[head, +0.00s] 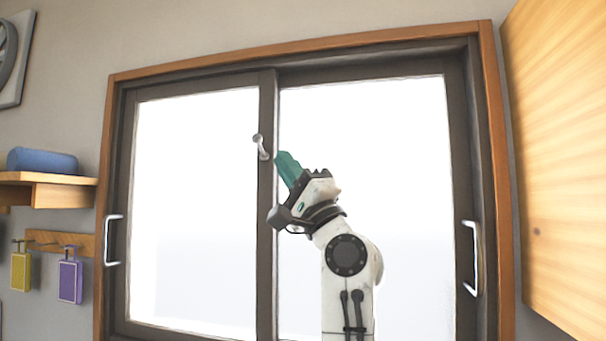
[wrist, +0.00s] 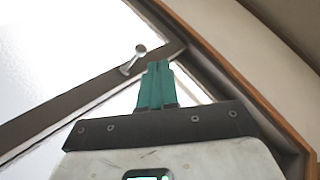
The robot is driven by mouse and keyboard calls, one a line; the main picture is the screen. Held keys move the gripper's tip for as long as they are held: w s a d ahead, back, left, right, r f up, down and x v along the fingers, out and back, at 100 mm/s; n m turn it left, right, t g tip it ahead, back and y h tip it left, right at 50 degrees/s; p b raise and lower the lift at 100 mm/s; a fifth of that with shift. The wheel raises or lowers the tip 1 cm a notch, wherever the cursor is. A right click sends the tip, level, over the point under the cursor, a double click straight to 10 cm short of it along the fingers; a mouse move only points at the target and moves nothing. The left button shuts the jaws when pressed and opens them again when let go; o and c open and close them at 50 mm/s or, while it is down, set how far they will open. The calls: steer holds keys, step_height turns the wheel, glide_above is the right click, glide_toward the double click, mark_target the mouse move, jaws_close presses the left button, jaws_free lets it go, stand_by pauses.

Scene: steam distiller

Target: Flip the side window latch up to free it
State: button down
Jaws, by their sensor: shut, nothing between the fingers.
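The window latch (head: 261,147) is a small silvery lever with a round knob on the dark middle bar of the sliding window (head: 267,220). In the head view its knob end is at the upper left and it slants down to the right. It also shows in the wrist view (wrist: 133,59), just left of the fingertips. My gripper (head: 281,156) has teal fingers, shut and empty. Its tips are close to the right of the latch's lower end. In the wrist view the fingertips (wrist: 159,64) look apart from the latch by a small gap, though contact is hard to judge.
White handles stand on the left (head: 113,240) and right (head: 471,258) window frames. A wooden cabinet (head: 555,150) is close on the right. A shelf (head: 50,190) with a blue roll (head: 42,160) and hanging tags (head: 70,281) are on the left wall.

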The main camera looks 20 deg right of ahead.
steer(key=s+f+b, duration=0.1)
steer(key=s, duration=0.5)
steer(key=shift+d, duration=0.1)
stand_by(0.3)
